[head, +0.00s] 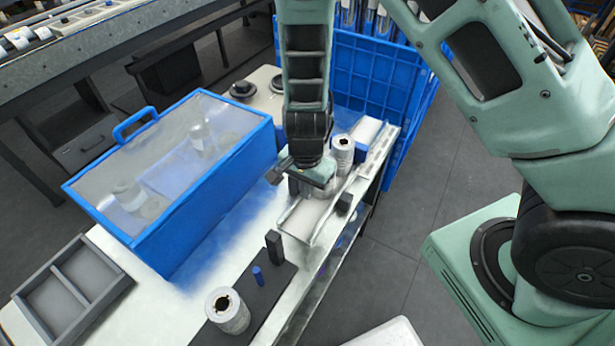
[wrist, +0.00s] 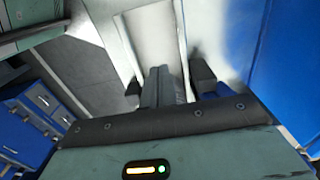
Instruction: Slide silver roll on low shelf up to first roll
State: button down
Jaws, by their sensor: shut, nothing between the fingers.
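In the head view a silver roll (head: 342,152) with a dark core stands upright in the far part of the pale channel-like low shelf (head: 303,219). A second silver-grey roll (head: 309,190) is partly hidden below my gripper (head: 315,174), nearer the shelf's front end. A gap between the two rolls cannot be judged. My gripper points down over the shelf and is shut, with nothing held; contact with the second roll cannot be told. In the wrist view my gripper (wrist: 165,85) shows against the pale channel, and no roll is clearly visible.
A blue clear-lidded box (head: 190,185) stands left of the shelf. Another silver roll (head: 228,308) stands on a dark mat near the front, by a black block (head: 274,246) and a blue peg (head: 257,275). Blue crates (head: 375,75) rise behind. A grey divided tray (head: 70,290) lies at left.

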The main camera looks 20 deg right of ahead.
aim_at(328, 193)
notch_tip(328, 193, down, 4)
jog(key=shift+r, duration=0.1)
jog(key=shift+w+d+r, duration=0.2)
jog(key=shift+w+d, duration=0.2)
jog(key=shift+d, duration=0.15)
jog(key=shift+w+d+r, duration=0.15)
jog(key=shift+w+d, duration=0.25)
jog(key=shift+d, duration=0.15)
jog(key=shift+w+d+p, duration=0.3)
jog(key=shift+w+d, duration=0.1)
jog(key=shift+d, duration=0.1)
jog(key=shift+d, duration=0.1)
jog(key=w+d, duration=0.2)
jog(key=shift+d, duration=0.3)
jog(key=shift+a, duration=0.1)
